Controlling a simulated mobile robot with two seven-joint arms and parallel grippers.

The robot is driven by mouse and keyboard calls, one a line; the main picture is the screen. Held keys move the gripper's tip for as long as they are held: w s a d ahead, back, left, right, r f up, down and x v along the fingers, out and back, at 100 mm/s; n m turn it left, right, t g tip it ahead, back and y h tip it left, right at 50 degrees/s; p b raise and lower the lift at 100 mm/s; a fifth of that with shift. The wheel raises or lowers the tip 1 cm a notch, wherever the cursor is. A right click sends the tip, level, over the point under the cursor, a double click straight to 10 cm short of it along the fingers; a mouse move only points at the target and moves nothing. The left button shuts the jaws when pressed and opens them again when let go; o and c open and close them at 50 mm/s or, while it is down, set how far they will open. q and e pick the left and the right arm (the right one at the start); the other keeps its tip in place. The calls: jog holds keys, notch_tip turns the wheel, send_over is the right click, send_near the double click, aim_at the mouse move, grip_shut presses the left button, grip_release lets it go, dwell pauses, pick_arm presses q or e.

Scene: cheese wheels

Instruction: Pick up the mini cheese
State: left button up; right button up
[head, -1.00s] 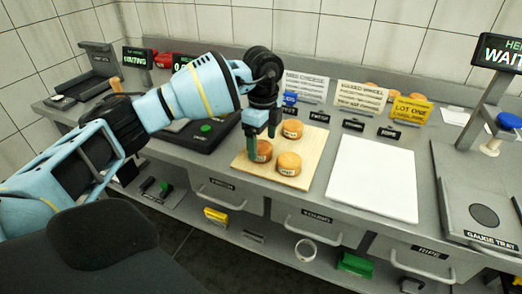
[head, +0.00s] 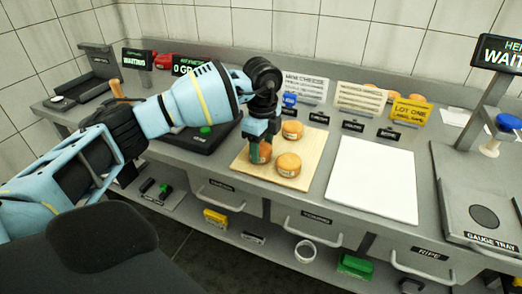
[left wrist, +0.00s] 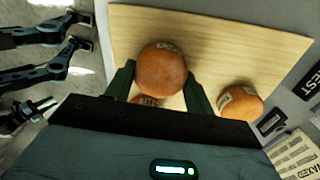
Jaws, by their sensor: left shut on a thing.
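A round orange-brown mini cheese (head: 259,153) is between the fingers of my left gripper (head: 264,140) at the left side of the light wooden board (head: 252,179). In the left wrist view the gripper (left wrist: 160,90) is shut on this cheese (left wrist: 160,62), with one dark green finger on each side. Two more mini cheeses are on the board, one behind (head: 292,129) and one to the right (head: 288,165). In the left wrist view one cheese (left wrist: 240,104) shows at the right, and another (left wrist: 146,100) is mostly hidden. My right gripper is not in view.
A clear white board (head: 373,180) lies right of the wooden board. Small black labels and sign cards (head: 362,97) stand behind. A dark scale (head: 190,136) is at the left, and the gauge tray (head: 485,200) is at the far right. Drawers (head: 309,225) run below the bench edge.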

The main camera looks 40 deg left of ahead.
aim_at(262, 148)
pick_arm(q)
jog(key=shift+r, duration=0.15)
jog(key=shift+r, duration=0.65)
jog(key=shift+s+d+r, duration=0.1)
jog(key=shift+s+r, duration=0.1)
jog(key=shift+r, duration=0.8)
jog(key=s+d+r, duration=0.1)
jog(key=s+d, duration=0.3)
jog(key=s, duration=1.1)
jog(key=shift+d+r, duration=0.2)
